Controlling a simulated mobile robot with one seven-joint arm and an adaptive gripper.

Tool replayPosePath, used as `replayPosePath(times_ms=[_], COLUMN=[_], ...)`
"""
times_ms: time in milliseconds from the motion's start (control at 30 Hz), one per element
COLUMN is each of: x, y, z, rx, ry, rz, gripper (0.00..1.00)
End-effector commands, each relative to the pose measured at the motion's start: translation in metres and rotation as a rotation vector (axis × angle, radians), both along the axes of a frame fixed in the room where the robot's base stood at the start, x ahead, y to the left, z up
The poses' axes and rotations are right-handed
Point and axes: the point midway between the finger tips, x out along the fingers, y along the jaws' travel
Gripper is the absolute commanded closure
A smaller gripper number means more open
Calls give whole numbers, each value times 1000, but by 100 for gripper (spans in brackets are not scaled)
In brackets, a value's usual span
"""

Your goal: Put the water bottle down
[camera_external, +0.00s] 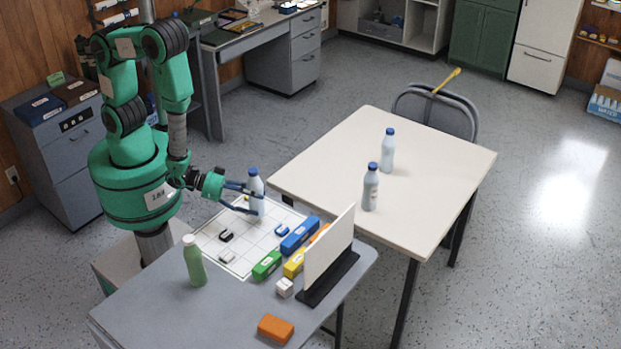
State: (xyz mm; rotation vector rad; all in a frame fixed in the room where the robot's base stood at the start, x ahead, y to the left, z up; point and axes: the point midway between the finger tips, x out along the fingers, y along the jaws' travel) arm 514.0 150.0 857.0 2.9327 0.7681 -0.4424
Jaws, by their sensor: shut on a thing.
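A clear water bottle with a blue cap (256,183) is upright in my gripper (251,200). My gripper's dark fingers are shut on its side. It is over the far edge of the white gridded mat (211,240) on the grey table (150,318). I cannot tell whether its base touches the mat. Two similar bottles with blue caps, one farther back (387,153) and one nearer (370,190), stand on the cream table (420,190).
A green bottle (194,263) stands at the mat's left. Blue (299,236), green (267,265) and yellow (293,265) blocks lie beside an upright white panel (328,250). An orange block (275,328) lies in front. The cream table's right side is clear.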

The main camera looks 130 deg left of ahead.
Motion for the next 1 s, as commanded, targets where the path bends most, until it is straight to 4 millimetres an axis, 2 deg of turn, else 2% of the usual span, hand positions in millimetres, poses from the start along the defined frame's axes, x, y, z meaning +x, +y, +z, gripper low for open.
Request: replayPosePath(times_ms=[300,700,1000], x=[0,0,0], y=[0,0,0], z=[-2,-34,-35], rx=[0,0,0], ry=[-1,0,-1], rz=[0,0,0], gripper=[82,82,82])
